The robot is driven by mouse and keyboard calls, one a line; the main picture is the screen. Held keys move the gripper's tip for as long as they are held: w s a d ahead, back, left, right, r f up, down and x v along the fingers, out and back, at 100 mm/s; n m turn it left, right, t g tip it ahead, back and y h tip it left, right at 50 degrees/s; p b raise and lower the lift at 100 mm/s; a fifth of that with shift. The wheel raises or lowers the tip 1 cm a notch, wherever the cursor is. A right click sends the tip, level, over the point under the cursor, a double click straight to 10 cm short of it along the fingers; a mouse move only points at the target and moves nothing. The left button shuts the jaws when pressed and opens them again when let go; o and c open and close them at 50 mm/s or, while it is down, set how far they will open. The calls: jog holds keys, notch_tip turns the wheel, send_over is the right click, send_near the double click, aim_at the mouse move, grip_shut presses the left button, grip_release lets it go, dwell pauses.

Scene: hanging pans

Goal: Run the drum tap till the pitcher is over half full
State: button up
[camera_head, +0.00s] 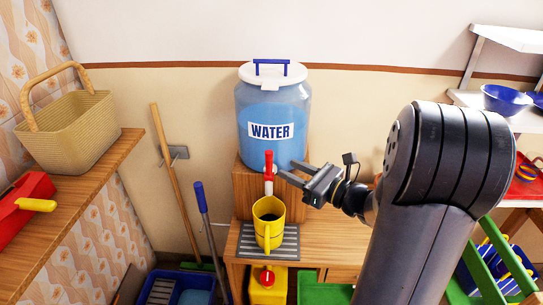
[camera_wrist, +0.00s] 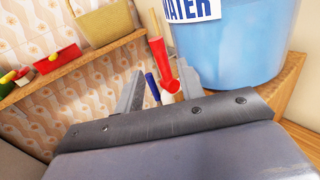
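The blue water drum (camera_head: 273,105) with a white lid and a WATER label stands on a wooden block. Its red tap (camera_head: 268,163) has a white spout above the yellow pitcher (camera_head: 274,236). The pitcher stands upright on a grey grate, its inside dark; I cannot make out a water level or a stream. My gripper (camera_head: 287,171) is just right of the tap, its fingers pointing at it. In the wrist view my gripper (camera_wrist: 159,82) has its fingers apart, with the red tap (camera_wrist: 160,62) showing between them. I cannot tell whether they touch it.
A shelf at left holds a basket (camera_head: 70,130) and a red toolbox (camera_head: 22,205). A broom (camera_head: 172,175) and a blue-handled pole (camera_head: 205,225) lean near the wall. A yellow container (camera_head: 268,288) sits below the grate (camera_head: 288,241). Blue bowls (camera_head: 505,98) stand at right.

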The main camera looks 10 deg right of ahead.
jog(key=p, duration=0.1)
send_over(269, 178)
jog(key=w, duration=0.1)
jog(key=shift+d, duration=0.1)
jog(key=shift+c, duration=0.4)
grip_shut()
